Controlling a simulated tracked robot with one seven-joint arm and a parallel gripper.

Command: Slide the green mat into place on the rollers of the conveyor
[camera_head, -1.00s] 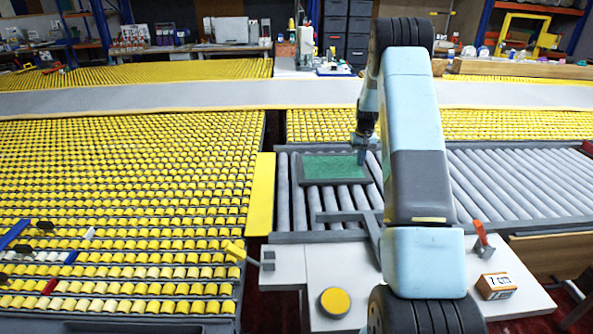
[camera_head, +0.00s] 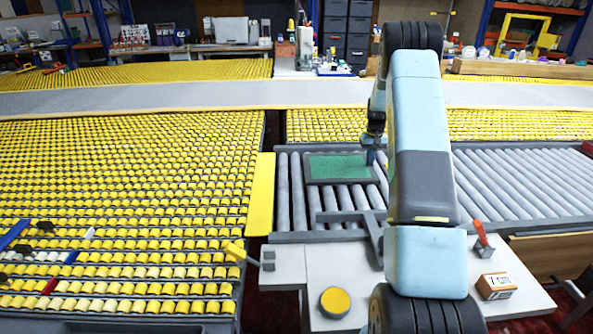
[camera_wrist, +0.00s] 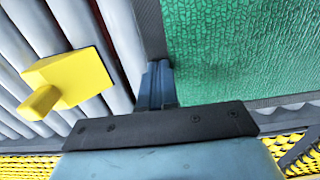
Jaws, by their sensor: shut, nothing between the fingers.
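The green mat (camera_head: 336,167) has a dark grey border and lies flat on the grey rollers (camera_head: 299,205) of the conveyor, left of my arm. My gripper (camera_head: 371,157) is shut and empty, at the mat's right edge. In the wrist view the mat (camera_wrist: 245,50) fills the upper right. The shut fingers (camera_wrist: 158,85) of my gripper sit right beside the mat's dark border; I cannot tell whether they touch it. My arm hides part of the rollers to the right of the mat.
A yellow plate (camera_head: 261,194) stands along the conveyor's left side. A grey bar fixture (camera_head: 348,216) lies across the front rollers. A yellow block (camera_wrist: 72,78) shows in the wrist view. A white table (camera_head: 330,270) with a yellow button (camera_head: 335,301) and a small box (camera_head: 495,286) is in front.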

